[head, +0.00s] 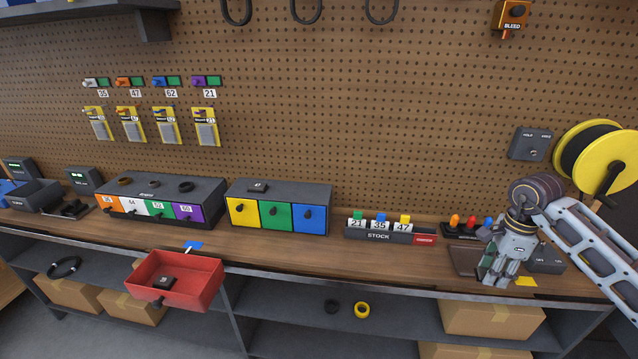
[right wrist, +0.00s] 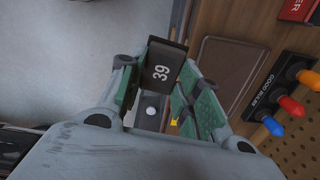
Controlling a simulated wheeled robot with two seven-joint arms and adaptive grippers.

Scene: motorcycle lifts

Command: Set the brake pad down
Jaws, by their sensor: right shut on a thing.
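My right gripper (head: 496,281) is shut on a dark brake pad (right wrist: 161,67) marked 39, which sits between the green-lined fingers in the right wrist view. In the head view the pad is hidden or too small to make out. The gripper points down over the front right part of the workbench (head: 400,265). A flat brown tray or mat (head: 464,260) lies just left of the gripper, and also shows beside the pad in the right wrist view (right wrist: 226,72). Whether the pad touches any surface cannot be told. My left gripper is out of view.
A rack with orange, red and blue knobs (head: 462,235) stands behind the brown piece. The STOCK rack (head: 385,237) is farther left. A red tray (head: 203,297) with a dark block juts out past the bench's front edge. The bench front between them is clear.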

